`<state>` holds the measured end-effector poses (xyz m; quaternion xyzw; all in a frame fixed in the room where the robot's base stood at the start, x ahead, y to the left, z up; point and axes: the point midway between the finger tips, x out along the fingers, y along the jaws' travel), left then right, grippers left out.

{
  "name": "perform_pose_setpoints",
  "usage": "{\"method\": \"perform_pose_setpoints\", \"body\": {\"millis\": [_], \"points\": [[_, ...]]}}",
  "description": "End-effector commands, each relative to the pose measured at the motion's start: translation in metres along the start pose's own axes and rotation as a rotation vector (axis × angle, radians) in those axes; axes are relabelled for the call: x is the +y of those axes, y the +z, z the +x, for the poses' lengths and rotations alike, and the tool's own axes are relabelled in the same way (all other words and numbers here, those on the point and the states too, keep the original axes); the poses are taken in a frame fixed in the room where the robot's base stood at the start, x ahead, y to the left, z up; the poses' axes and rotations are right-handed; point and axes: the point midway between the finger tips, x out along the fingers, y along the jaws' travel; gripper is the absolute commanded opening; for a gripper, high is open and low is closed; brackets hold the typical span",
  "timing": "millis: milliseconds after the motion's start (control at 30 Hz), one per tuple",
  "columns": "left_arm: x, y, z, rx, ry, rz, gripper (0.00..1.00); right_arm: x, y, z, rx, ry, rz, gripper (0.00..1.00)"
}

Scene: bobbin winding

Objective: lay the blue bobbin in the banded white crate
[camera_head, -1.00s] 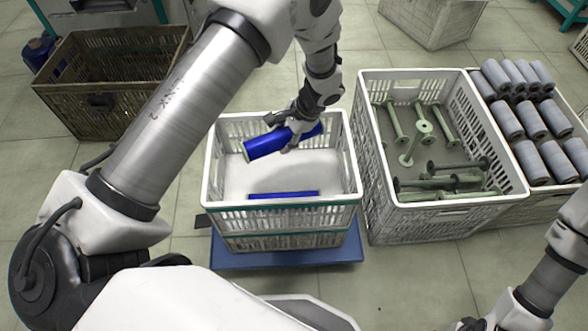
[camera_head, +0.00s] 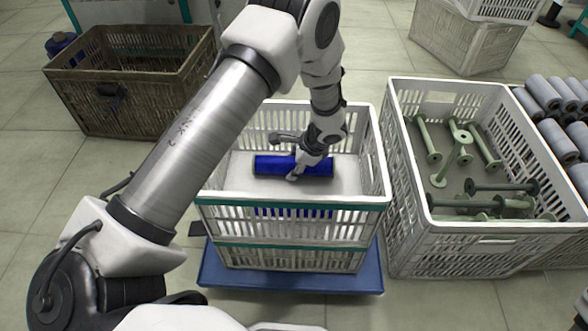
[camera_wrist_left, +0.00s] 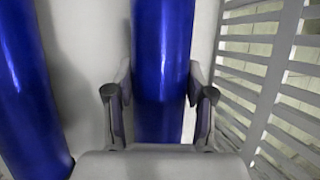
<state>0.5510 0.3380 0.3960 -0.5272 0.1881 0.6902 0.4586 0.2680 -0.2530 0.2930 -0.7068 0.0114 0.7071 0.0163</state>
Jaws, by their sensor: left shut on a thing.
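My left gripper (camera_head: 304,166) is inside the banded white crate (camera_head: 292,202), shut on a blue bobbin (camera_head: 262,165). The held bobbin lies level, low in the crate near its floor; I cannot tell whether it touches the floor. In the left wrist view the held bobbin (camera_wrist_left: 163,60) runs between the two fingers (camera_wrist_left: 160,108), beside the crate's slatted wall (camera_wrist_left: 262,75). A second blue bobbin (camera_wrist_left: 28,100) lies to its left there. In the head view that one shows only through the slots of the near wall. My right gripper is not in view.
The crate stands on a blue platform (camera_head: 290,281). To the right is a white crate (camera_head: 480,246) of green spools, with grey rolls (camera_head: 556,140) beyond. A brown crate (camera_head: 135,107) stands at the back left. Bare floor lies around them.

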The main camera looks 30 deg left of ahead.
Motion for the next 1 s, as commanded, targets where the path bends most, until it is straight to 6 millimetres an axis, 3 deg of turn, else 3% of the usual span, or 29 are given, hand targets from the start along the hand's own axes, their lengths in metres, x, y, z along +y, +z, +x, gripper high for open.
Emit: {"method": "perform_pose_setpoints", "body": {"millis": [300, 333, 400, 767, 867, 1000], "points": [[0.001, -0.002, 0.004, 0.000, -0.001, -0.001, 0.08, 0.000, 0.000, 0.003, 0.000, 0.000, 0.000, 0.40], [0.001, -0.002, 0.004, 0.000, 0.000, -0.001, 0.57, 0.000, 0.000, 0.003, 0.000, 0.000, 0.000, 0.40], [0.001, -0.002, 0.004, 0.000, 0.000, -0.001, 0.79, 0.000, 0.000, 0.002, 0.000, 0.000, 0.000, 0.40], [-0.001, 0.000, -0.001, 0.000, -0.001, -0.001, 0.79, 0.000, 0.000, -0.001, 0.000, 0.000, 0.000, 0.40], [-0.002, 0.000, -0.016, 0.001, -0.004, -0.001, 0.79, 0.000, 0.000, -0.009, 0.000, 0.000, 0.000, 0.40], [-0.003, 0.002, -0.051, 0.000, -0.005, 0.000, 0.79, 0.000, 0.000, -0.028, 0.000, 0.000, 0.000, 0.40]]}}
